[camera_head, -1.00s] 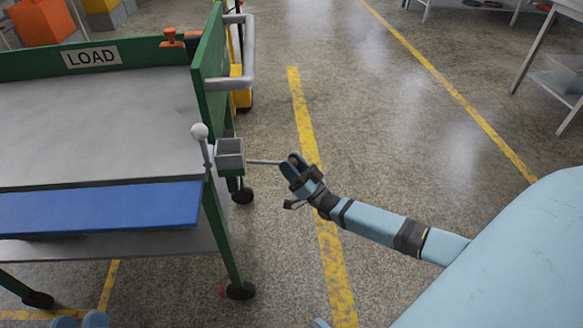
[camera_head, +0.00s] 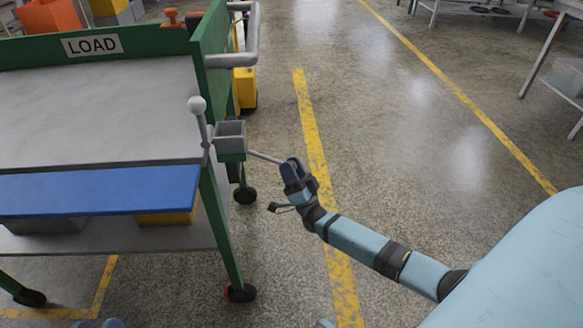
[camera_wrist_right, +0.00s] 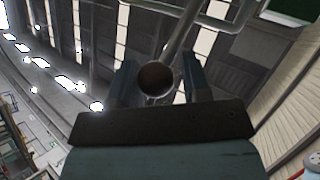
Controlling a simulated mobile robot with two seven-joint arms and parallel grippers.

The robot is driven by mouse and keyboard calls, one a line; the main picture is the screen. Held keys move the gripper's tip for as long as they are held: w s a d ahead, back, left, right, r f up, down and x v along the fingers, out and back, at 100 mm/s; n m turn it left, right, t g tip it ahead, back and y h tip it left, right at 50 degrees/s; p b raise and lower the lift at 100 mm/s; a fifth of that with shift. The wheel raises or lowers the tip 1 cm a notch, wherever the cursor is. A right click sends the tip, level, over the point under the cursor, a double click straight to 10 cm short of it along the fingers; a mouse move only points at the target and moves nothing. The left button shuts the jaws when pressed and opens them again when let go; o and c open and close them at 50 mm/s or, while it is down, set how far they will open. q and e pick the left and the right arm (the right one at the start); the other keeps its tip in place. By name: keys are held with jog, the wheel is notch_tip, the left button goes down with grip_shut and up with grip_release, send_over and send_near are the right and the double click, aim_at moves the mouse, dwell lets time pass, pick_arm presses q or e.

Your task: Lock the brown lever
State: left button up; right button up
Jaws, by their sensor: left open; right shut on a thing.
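The brown lever is a grey rod (camera_head: 264,157) that runs from a grey box (camera_head: 230,138) on the cart's corner, sloping down to the right. Its round brown knob (camera_wrist_right: 156,78) sits between the fingers of my right gripper (camera_head: 291,172) in the right wrist view. That gripper is shut on it, and the fingers mostly hide the knob in the head view.
A second lever with a pale ball knob (camera_head: 197,105) stands upright beside the box. The green cart (camera_head: 223,225) has a LOAD sign (camera_head: 92,45), a blue panel (camera_head: 98,189) and a grey handle (camera_head: 250,50).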

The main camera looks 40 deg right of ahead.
jog(key=shift+w+d+h, duration=0.2)
jog(key=shift+d+h, duration=0.1)
jog(key=shift+d, duration=0.1)
jog(key=o, duration=1)
jog(key=shift+o, duration=0.5)
jog(key=shift+f, duration=0.1)
pick_arm(q)
jog(key=shift+w+d+f, duration=0.1)
pick_arm(e)
jog(key=shift+a, duration=0.1)
jog(key=shift+a, duration=0.15)
jog(key=shift+s+f, duration=0.35)
jog(key=shift+s, duration=0.05)
pick_arm(q)
notch_tip(320, 180, up, 2)
jog(key=shift+r+t+p, duration=0.25)
jog(key=shift+t+p, duration=0.25)
jog(key=shift+p, duration=0.3)
pick_arm(e)
jog(key=v, duration=1.2)
jog(key=shift+s+f, duration=0.25)
jog(key=shift+s, duration=0.05)
pick_arm(q)
jog(key=shift+f, duration=0.15)
